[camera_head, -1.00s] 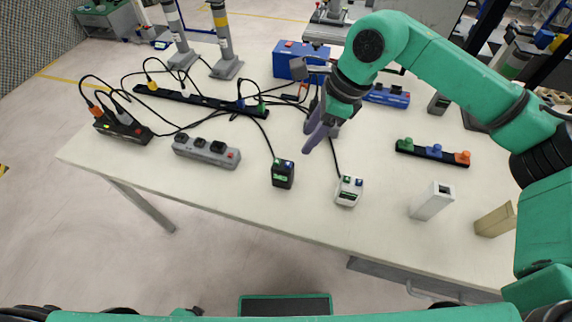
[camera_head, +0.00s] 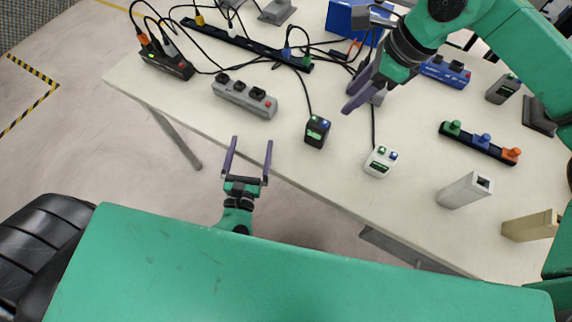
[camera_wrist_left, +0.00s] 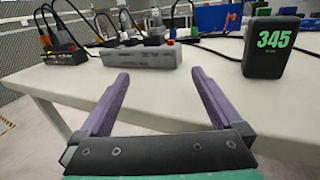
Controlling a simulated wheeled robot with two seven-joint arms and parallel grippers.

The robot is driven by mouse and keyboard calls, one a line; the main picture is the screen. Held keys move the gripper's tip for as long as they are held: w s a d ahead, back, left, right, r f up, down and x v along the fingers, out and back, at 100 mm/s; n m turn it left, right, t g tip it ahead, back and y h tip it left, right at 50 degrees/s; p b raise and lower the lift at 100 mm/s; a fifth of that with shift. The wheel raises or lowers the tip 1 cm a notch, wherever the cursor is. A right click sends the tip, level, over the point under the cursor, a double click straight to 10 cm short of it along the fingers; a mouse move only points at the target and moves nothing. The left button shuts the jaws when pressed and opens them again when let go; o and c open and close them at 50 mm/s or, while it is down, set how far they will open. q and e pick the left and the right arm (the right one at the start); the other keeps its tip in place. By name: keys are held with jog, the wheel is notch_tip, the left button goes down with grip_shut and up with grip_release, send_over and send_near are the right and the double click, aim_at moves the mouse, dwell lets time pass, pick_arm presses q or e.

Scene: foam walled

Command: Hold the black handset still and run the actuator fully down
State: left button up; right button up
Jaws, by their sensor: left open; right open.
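The black handset (camera_head: 317,131) stands on the table near its front edge, with a green and a blue button on top and a cable behind it. In the left wrist view the handset (camera_wrist_left: 270,47) shows a green "345" display at the upper right. My left gripper (camera_head: 250,142) is open and empty, in front of the table edge and left of the handset, apart from it. Its fingers (camera_wrist_left: 164,85) point toward the table. My right gripper (camera_head: 357,95) is open above the table, right of and behind the black handset, not touching it. I cannot make out the actuator.
A white handset (camera_head: 380,161) stands right of the black one. A grey power strip (camera_head: 245,97) lies to the left. A black button bar (camera_head: 480,143), a white block (camera_head: 465,190) and a beige block (camera_head: 531,226) are at the right. Cables run across the back.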

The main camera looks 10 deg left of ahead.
aim_at(322, 124)
pick_arm(q)
jog(key=s+d+m+h, duration=0.1)
jog(key=d+h, duration=0.1)
jog(key=d, duration=0.2)
jog(key=s+d+m+h, duration=0.1)
jog(key=d+h, duration=0.1)
jog(key=d, duration=0.2)
jog(key=s+d+r+m+g+h, duration=0.1)
jog(key=d+m+h, duration=0.1)
jog(key=d+h, duration=0.1)
jog(key=shift+s+d, duration=0.2)
jog(key=shift+d, duration=0.4)
jog(key=x, duration=1.4)
jog(key=shift+w, duration=0.2)
jog(key=c, duration=1.5)
jog(key=shift+c, duration=0.2)
pick_arm(e)
grip_shut()
jog(key=shift+a, duration=0.1)
